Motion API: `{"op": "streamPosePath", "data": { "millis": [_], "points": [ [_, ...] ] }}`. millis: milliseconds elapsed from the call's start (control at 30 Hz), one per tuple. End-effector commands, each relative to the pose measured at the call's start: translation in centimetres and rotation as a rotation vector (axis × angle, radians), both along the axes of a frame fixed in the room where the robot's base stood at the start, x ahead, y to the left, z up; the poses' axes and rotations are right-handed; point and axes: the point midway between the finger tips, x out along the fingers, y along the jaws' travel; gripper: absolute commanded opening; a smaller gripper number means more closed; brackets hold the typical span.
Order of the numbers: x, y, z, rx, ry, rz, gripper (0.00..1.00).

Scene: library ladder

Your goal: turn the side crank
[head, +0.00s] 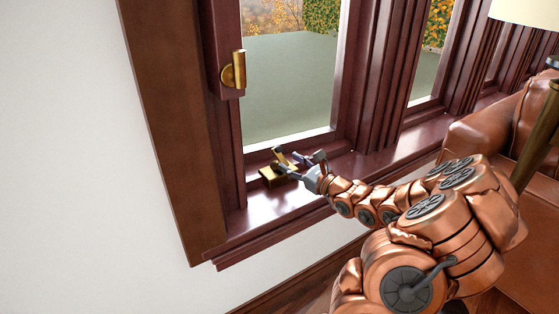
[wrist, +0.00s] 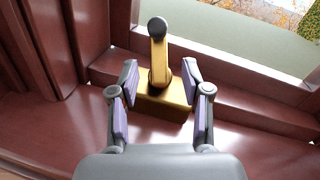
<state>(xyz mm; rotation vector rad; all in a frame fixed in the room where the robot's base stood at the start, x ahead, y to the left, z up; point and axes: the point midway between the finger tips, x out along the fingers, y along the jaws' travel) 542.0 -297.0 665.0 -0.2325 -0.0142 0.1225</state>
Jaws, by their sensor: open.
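A brass crank shows in the wrist view, with a square base (wrist: 163,100) on the window sill and an upright arm (wrist: 158,55) that ends in a dark round knob (wrist: 157,27). In the head view the crank's base (head: 270,178) sits at the sill's left end, partly hidden by my gripper. My gripper (head: 293,163) reaches the crank from the right. In the wrist view my gripper (wrist: 160,83) is open, with one pad on each side of the crank arm's lower part. Gaps show between the pads and the arm.
A brass latch (head: 235,70) is on the window frame's left side, above the crank. The dark red sill (head: 400,160) runs right below the windows. A brown leather chair (head: 490,130) and a lamp (head: 540,125) stand at the right. The white wall (head: 80,170) is at the left.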

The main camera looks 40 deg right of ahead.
Motion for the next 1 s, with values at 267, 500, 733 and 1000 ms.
{"op": "streamPosePath", "data": {
  "millis": [267, 500, 733, 1000],
  "points": [
    [3.1, 0.7, -0.2, 0.0, 0.002, 0.007, 0.48],
    [4.5, 0.8, -0.1, 0.0, 0.001, 0.005, 0.48],
    [4.7, 0.9, 0.0, 0.0, 0.0, 0.005, 0.48],
    [4.7, 0.9, 0.0, 0.0, 0.0, 0.006, 0.31]
  ]
}}
